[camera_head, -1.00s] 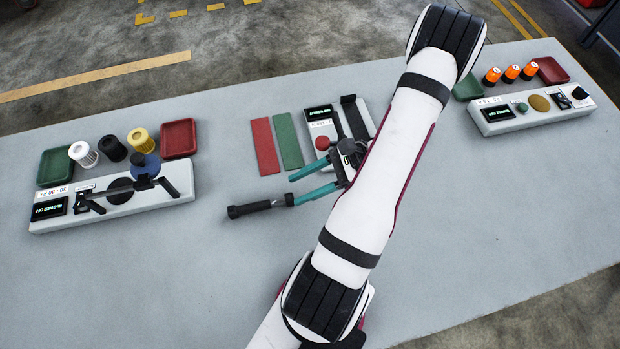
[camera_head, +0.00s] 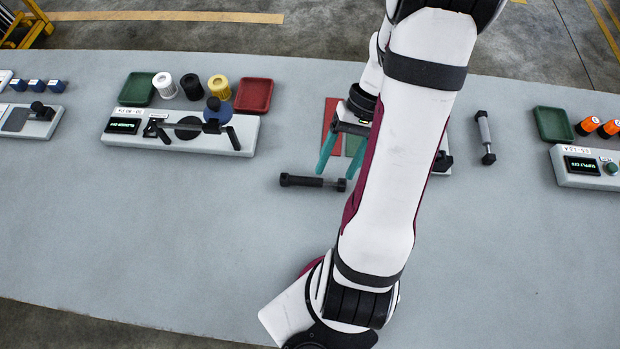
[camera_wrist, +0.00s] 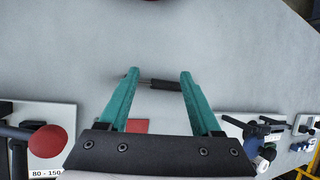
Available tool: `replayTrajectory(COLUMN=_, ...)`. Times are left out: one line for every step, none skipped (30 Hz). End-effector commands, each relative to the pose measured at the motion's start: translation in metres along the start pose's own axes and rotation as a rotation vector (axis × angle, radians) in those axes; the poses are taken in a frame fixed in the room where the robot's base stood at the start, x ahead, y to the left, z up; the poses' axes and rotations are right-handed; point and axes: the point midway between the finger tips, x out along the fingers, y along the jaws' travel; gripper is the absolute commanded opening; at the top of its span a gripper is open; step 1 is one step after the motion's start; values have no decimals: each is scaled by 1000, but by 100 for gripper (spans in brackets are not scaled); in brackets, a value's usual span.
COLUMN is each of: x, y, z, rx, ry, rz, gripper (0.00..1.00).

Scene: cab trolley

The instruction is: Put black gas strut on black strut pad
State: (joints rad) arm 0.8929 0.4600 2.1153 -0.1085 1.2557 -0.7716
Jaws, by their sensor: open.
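The black gas strut (camera_head: 301,181), a black cylinder with a short silver rod and a dark end cap, lies on the grey table left of my arm. My gripper (camera_head: 337,173) has teal fingers, open and pointing down at the rod end, just behind it in the head view. In the wrist view the strut (camera_wrist: 165,85) lies crosswise beyond my open fingers (camera_wrist: 160,72), partly covered by them; I cannot tell whether they touch it. The red pad (camera_head: 330,113) and part of the green pad (camera_head: 354,143) show behind the gripper. The black strut pad is hidden behind my arm.
A grey-and-black strut (camera_head: 485,138) lies right of my arm. A white lever fixture (camera_head: 180,134) with trays and filters stands at the left. Another fixture (camera_head: 588,168) is at the right. The front table is clear.

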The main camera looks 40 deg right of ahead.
Motion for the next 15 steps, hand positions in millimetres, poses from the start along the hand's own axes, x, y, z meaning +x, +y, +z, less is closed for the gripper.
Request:
replayTrajectory(x=-7, y=-29, z=-3, rx=-312, ry=35, rz=142, gripper=65)
replayTrajectory(x=-11, y=-45, z=-5, rx=-502, ry=52, rz=221, gripper=65)
replayTrajectory(x=-16, y=-65, z=-6, rx=-729, ry=70, rz=314, gripper=65)
replayTrajectory(x=-18, y=-80, z=-6, rx=-880, ry=79, rz=373, gripper=65)
replayTrajectory(x=-20, y=-92, z=-6, rx=-1009, ry=87, rz=423, gripper=65)
replayTrajectory(x=-23, y=-106, z=-4, rx=-1151, ry=93, rz=478, gripper=65)
replayTrajectory(x=-24, y=-115, z=-4, rx=-1233, ry=98, rz=509, gripper=65)
replayTrajectory(x=-25, y=-122, z=-3, rx=-1297, ry=100, rz=533, gripper=65)
replayTrajectory(x=-25, y=-127, z=-2, rx=-1356, ry=102, rz=555, gripper=65)
replayTrajectory(x=-23, y=-129, z=-2, rx=-1382, ry=101, rz=564, gripper=65)
replayTrajectory(x=-19, y=-129, z=-4, rx=-1396, ry=100, rz=569, gripper=65)
replayTrajectory(x=-12, y=-126, z=-7, rx=-1401, ry=98, rz=570, gripper=65)
replayTrajectory(x=-4, y=-123, z=-10, rx=-1399, ry=96, rz=568, gripper=65)
replayTrajectory(x=4, y=-120, z=-13, rx=-1398, ry=94, rz=567, gripper=65)
replayTrajectory(x=15, y=-116, z=-18, rx=-1395, ry=94, rz=565, gripper=65)
